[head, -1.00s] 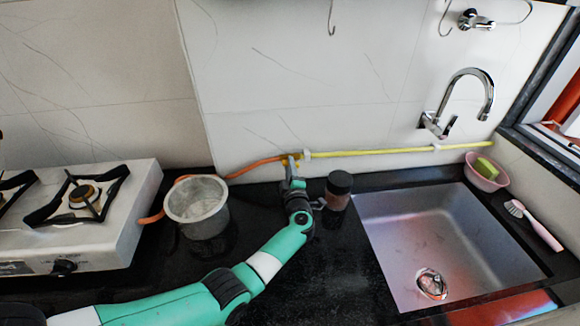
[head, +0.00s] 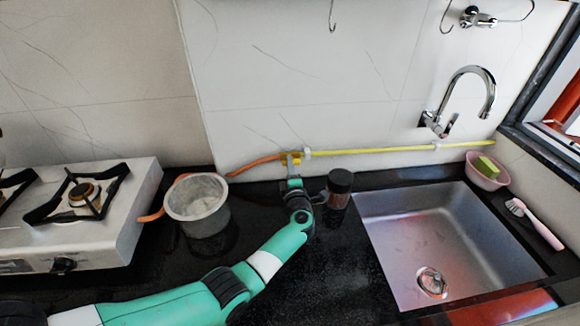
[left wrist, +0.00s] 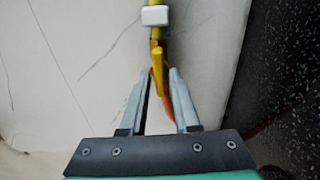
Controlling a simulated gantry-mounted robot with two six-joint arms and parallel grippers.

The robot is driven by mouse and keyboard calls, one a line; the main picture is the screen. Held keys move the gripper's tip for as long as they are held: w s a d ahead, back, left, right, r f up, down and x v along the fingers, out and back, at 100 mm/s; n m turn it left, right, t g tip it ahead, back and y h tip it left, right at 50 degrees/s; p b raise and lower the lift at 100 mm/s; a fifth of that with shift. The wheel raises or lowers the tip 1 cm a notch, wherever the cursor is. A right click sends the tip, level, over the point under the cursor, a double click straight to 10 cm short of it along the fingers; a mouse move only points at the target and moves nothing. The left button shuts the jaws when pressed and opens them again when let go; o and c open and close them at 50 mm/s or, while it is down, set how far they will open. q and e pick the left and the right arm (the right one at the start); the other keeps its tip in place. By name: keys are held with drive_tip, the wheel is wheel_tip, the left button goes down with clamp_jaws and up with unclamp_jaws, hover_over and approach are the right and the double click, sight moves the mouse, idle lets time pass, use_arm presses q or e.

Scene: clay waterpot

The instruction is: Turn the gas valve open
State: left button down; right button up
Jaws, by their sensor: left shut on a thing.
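The gas valve (head: 291,158) is a small yellow fitting on the wall, where the orange hose (head: 253,163) meets the yellow pipe (head: 380,151). In the left wrist view its yellow handle (left wrist: 157,62) shows at the fingertips, with part of the orange hose behind. My left gripper (head: 294,167) is at the valve, just above the back of the counter. In the left wrist view my left gripper (left wrist: 155,83) is shut on the valve handle, its fingers still somewhat apart. The exact contact is hard to see. My right gripper is not in view.
A metal pot (head: 196,204) stands left of my arm, beside the gas stove (head: 120,226). A dark-lidded jar (head: 339,190) stands close to the right of my gripper. The sink (head: 440,240) is further right, with a pink bowl (head: 487,172) behind it.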

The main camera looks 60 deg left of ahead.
use_arm(q)
drive_tip(key=c, duration=0.9)
unclamp_jaws()
drive_tip(key=shift+d, duration=0.1)
drive_tip(key=p+v, duration=0.5)
drive_tip(key=v, duration=0.6)
drive_tip(key=shift+s+d, duration=0.15)
drive_tip(key=shift+d, duration=0.05)
